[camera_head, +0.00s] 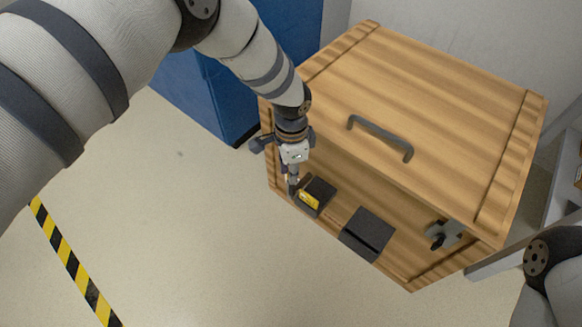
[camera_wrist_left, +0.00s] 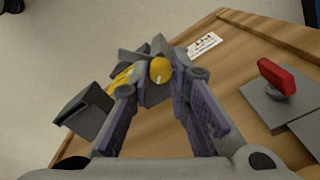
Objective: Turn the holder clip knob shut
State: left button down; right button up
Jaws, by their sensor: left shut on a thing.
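The holder clip knob (camera_wrist_left: 160,70) is small, yellow and rounded with a pale slot, on a grey clip at the face of the wooden cart. It sits between the fingertips of my left gripper (camera_wrist_left: 156,88), which is shut on it. In the head view my left gripper (camera_head: 293,184) points down at the cart's left front, beside a dark holder (camera_head: 320,188) with a yellow item (camera_head: 309,200). The fingers partly hide the clip, and the knob itself is not clear in the head view. My right gripper is out of view.
The wooden cart (camera_head: 430,85) has a lid with a grey handle (camera_head: 380,137). A second dark block (camera_head: 367,233) and a grey latch (camera_head: 445,235) are on its front. A red handle (camera_wrist_left: 277,76) shows in the wrist view. Open floor lies left.

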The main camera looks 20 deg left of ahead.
pick_arm(q)
jog(key=n, duration=0.4)
jog(key=shift+n+p, duration=0.3)
jog(key=shift+n, duration=2.5)
jog(key=c, duration=1.5)
grip_release()
notch_tip(320, 180, up, 12)
